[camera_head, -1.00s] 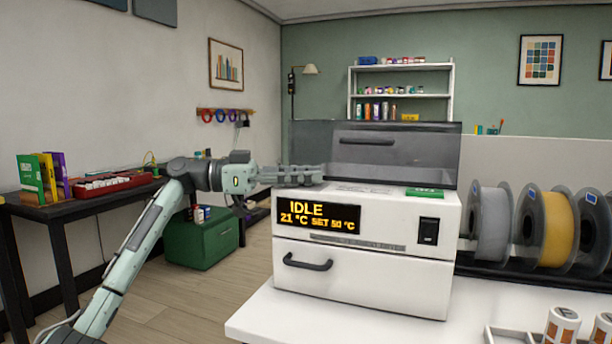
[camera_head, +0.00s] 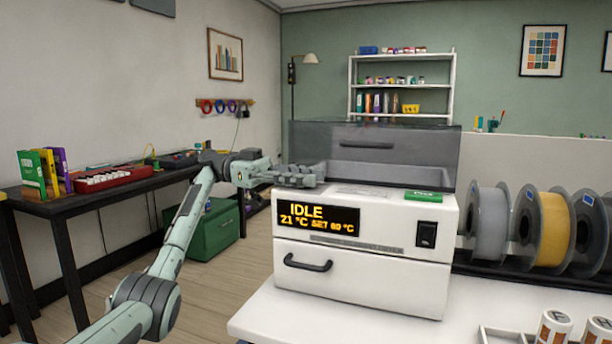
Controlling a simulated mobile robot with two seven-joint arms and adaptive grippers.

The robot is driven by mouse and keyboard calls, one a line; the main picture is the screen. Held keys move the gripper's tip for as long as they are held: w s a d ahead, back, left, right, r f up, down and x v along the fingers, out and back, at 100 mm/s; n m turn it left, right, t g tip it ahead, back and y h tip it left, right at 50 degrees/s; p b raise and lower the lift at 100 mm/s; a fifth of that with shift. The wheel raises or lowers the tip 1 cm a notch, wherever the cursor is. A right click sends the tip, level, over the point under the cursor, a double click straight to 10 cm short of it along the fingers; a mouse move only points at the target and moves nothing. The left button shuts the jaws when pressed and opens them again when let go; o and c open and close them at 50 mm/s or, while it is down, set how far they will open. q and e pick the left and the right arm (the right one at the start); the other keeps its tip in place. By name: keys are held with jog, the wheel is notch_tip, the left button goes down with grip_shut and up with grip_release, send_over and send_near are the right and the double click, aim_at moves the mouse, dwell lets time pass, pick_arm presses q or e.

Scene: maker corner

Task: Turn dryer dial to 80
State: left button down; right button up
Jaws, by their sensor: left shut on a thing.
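The white dryer (camera_head: 390,285) stands on the white table. Its display (camera_head: 317,221) reads IDLE, 21 °C, and a small set value that looks like 60 °C, though its first digit is blurred. My left gripper (camera_head: 305,176) is at the dryer's top left edge, in front of the raised lid. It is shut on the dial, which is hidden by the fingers. My right gripper is out of view.
The smoky lid (camera_head: 400,146) stands up at the dryer's back. A green block (camera_head: 423,195) lies on the dryer top, above a black switch (camera_head: 426,235). Filament spools (camera_head: 550,229) stand at right.

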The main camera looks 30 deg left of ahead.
pick_arm(q)
jog(key=shift+f, duration=0.15)
jog(key=c, duration=1.3)
grip_release()
jog(key=shift+c, duration=0.2)
jog(key=shift+o, duration=0.8)
